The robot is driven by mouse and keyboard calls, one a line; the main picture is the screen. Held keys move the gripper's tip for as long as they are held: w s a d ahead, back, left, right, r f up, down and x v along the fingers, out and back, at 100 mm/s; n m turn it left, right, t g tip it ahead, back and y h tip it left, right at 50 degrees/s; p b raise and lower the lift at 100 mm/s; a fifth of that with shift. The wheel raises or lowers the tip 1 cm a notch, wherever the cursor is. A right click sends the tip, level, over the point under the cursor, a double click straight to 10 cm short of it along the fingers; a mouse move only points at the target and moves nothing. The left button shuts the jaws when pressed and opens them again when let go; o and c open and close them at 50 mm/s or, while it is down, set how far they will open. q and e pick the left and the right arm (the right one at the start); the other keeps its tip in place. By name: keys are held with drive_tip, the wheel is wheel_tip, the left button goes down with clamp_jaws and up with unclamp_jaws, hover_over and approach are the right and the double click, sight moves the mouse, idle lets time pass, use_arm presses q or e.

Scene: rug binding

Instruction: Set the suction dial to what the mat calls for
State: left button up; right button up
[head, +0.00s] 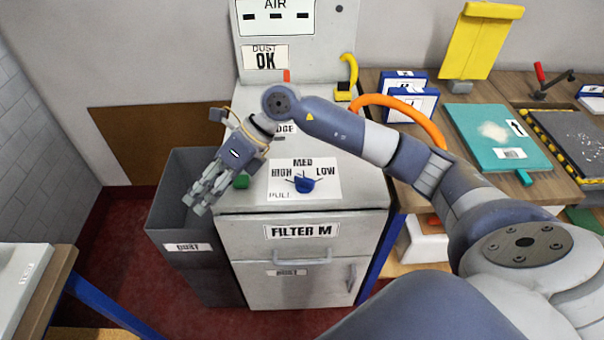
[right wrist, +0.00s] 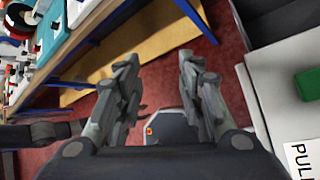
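The suction dial is a blue knob (head: 304,185) on a white plate (head: 328,190) on top of the grey filter cabinet. The plate reads HIGH, MED, LOW and PULL; I cannot tell exactly where the knob points. A teal mat (head: 480,135) with a pale dusty patch, an arrow and a white label lies on the right bench; the label is too small to read. My right gripper (head: 195,204) hangs left of the dial, above the grey bin, apart from the dial. In the right wrist view its fingers (right wrist: 157,75) are apart with nothing between. My left gripper is out of view.
A green button (head: 241,181) sits left of the dial, and shows in the right wrist view (right wrist: 315,84). The grey bin (head: 180,225) stands left of the cabinet. A DUST OK sign (head: 265,57) is behind. An orange hose (head: 415,112) arches behind my right arm.

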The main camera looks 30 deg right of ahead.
drive_tip(key=w+d+f+h, duration=0.15)
drive_tip(key=d+h, duration=0.35)
drive_tip(key=d, duration=0.7)
drive_tip(key=r+m+g+h, duration=0.1)
drive_tip(key=m+h, duration=0.1)
drive_tip(key=h, duration=0.2)
hover_over(302, 177)
drive_tip(key=shift+n, duration=0.3)
wheel_tip(302, 177, down, 10)
drive_tip(key=shift+r+p, duration=0.1)
drive_tip(key=shift+p, duration=1.05)
clamp_jaws()
